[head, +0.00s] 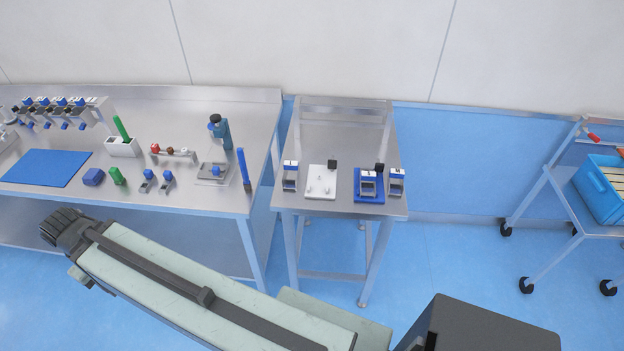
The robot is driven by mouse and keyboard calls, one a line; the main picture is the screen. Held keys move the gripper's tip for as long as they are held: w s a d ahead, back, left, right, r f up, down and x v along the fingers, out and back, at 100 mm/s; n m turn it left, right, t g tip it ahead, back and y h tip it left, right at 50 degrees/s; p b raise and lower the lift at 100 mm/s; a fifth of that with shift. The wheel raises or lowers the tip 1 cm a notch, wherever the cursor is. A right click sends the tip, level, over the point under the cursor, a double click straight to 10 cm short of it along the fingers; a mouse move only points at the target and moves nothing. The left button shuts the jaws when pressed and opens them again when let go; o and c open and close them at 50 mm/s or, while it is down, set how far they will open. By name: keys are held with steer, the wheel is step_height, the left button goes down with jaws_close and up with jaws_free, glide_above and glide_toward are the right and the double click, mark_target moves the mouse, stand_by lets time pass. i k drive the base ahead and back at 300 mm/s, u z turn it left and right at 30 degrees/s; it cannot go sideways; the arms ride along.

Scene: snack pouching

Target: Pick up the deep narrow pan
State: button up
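Several small metal pans with blue and white tops are in the head view. On the small steel table, one pan (290,177) stands at the left, one pan (368,184) sits on a blue base, and one pan (396,181) stands at the right. Two smaller pans (147,181) and (167,180) stand near the front of the long bench. At this size I cannot tell which is the deep narrow one. My arm crosses the foreground and ends in a dark joint at the left. No gripper fingers show, and no pan is seen held.
A white scale-like plate (320,186) lies between the pans on the small table (345,140). A cart with a blue crate (597,200) stands right. Open floor lies between.

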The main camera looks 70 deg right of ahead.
mark_target(290, 179)
steer(key=k, duration=0.1)
steer(key=z, duration=3.3)
steer(key=k, duration=0.95)
steer(key=u, duration=1)
steer(key=i, duration=1)
steer(key=u, duration=0.05)
